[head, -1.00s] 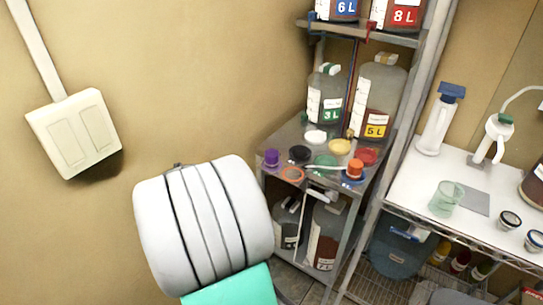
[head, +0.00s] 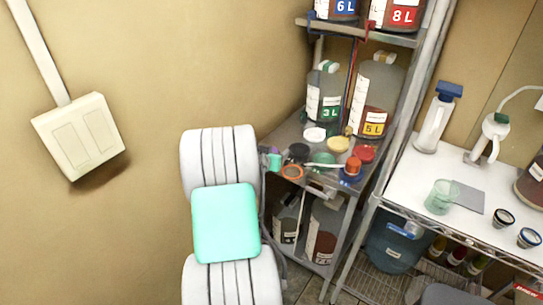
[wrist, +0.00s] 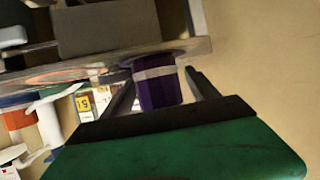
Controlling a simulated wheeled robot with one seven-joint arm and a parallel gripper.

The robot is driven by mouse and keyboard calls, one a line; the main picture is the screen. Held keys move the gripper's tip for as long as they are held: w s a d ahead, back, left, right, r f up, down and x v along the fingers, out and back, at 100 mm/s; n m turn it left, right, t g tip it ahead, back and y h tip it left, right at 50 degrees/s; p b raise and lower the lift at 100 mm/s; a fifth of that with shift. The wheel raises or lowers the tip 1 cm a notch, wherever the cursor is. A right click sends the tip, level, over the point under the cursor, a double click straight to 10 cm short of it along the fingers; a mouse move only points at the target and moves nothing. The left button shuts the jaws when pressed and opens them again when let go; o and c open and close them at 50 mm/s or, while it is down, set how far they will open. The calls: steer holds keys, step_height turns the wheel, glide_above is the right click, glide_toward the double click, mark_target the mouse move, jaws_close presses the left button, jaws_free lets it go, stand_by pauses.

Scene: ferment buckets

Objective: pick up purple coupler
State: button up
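The purple coupler (wrist: 158,88), with a pale band around it, stands on the shelf unit's middle shelf. In the wrist view it lies between the two dark fingers of my gripper (wrist: 160,77). The fingers are apart, with a gap showing on each side of the coupler. In the head view my gripper (head: 274,162) is at the left edge of that shelf and hides most of the coupler.
On the same shelf are an orange ring (head: 292,172), a black lid (head: 298,152), a green lid (head: 323,159), a red lid (head: 364,153) and an orange-topped coupler (head: 352,167). Jugs marked 3L (head: 323,92) and 5L (head: 375,105) stand behind.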

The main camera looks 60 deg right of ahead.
jaws_close()
stand_by(0.6)
